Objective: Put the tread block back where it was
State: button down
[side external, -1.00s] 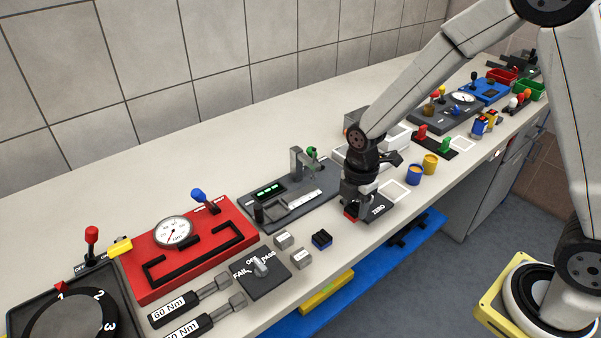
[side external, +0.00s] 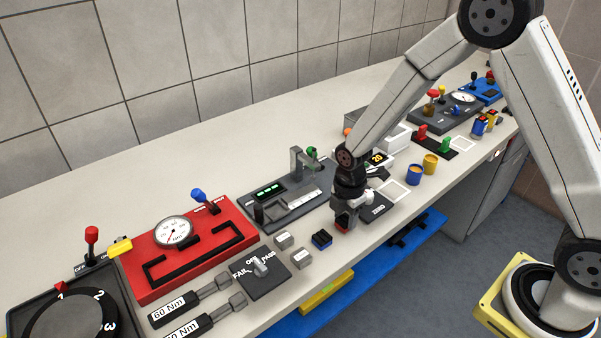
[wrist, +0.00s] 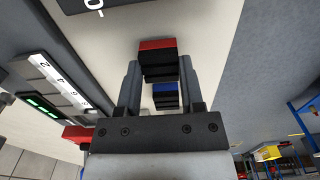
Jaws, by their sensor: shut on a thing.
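A red and black tread block (side external: 342,228) is between the fingertips of my gripper (side external: 344,218). In the wrist view the red and black block (wrist: 158,60) sits between the two grey fingers (wrist: 158,75), which are shut on it. A blue and black block (side external: 321,239) stands on the bench just left of my gripper. It also shows between the fingers in the wrist view (wrist: 165,97), beyond the held block. My gripper is low over the bench near its front edge; I cannot tell whether the held block touches the bench.
A grey gauge fixture with a green display (side external: 285,195) stands behind left. Two grey cubes (side external: 301,258) and a FAIL/PASS switch (side external: 262,270) lie left. Blue and yellow cups (side external: 414,175) stand right.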

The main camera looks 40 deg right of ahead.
aim_at(345, 219)
jog(key=shift+f, duration=0.35)
jog(key=shift+c, duration=1.1)
grip_release()
jog(key=shift+r, duration=0.1)
notch_tip(345, 219, up, 12)
dwell(0.4)
jog(key=s+d+m+t, duration=0.2)
jog(key=s+m, duration=0.9)
jog(key=m, duration=0.7)
jog(key=shift+s+d+f+t, duration=0.2)
jog(key=shift+d+f+t, duration=0.1)
jog(key=shift+d, duration=0.45)
